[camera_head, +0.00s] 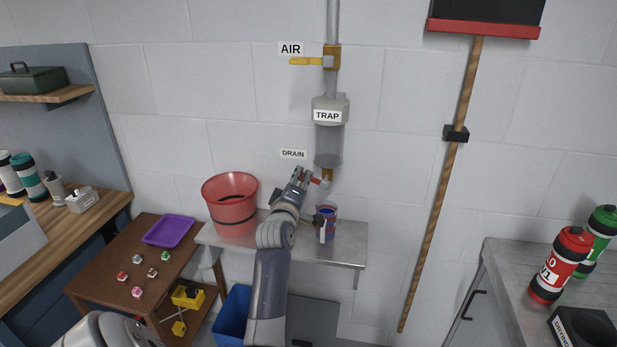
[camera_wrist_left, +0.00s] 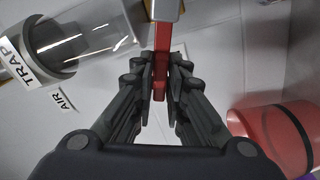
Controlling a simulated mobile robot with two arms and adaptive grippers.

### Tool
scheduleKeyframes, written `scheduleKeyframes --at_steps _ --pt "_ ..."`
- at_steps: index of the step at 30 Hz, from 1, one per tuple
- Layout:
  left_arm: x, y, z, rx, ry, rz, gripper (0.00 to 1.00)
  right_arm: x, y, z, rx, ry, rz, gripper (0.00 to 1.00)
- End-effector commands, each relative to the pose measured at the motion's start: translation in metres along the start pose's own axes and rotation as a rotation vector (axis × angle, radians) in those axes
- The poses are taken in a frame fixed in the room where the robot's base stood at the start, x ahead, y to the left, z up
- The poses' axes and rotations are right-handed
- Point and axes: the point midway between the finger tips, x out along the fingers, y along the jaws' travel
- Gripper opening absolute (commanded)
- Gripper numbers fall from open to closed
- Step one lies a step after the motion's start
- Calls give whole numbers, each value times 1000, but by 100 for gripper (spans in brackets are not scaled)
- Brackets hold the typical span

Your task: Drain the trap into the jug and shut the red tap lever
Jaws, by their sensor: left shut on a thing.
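The trap (camera_head: 329,140), a clear cylinder with a grey cap, hangs on the wall pipe. It also shows in the left wrist view (camera_wrist_left: 92,38); I cannot tell how much liquid it holds. Below it is a brass drain valve (camera_head: 327,174). The red tap lever (camera_head: 318,182) points left from the valve. My left gripper (camera_head: 307,177) is shut on it; in the left wrist view the red lever (camera_wrist_left: 161,80) lies between the fingers. The jug (camera_head: 327,224) stands upright on the shelf beneath the valve, partly hidden by my arm. My right gripper is not in view.
A red bucket (camera_head: 230,205) stands left of my arm on the metal shelf (camera_head: 352,246). A yellow AIR lever (camera_head: 304,61) is higher on the pipe. A low brown table (camera_head: 110,270) is at lower left.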

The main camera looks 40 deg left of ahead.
Motion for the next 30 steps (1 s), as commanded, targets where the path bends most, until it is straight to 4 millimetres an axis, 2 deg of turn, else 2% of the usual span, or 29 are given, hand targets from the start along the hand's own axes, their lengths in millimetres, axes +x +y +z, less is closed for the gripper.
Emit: scheduleKeyframes --at_steps 4,12,18,30 --pt "1 -4 0 -132 0 6 0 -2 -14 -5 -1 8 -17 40" --pt "1 -14 2 -301 1 8 0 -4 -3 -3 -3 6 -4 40" --pt "1 -17 4 -370 1 9 0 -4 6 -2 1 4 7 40" --pt "1 -18 4 -404 0 11 0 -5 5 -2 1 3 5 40"
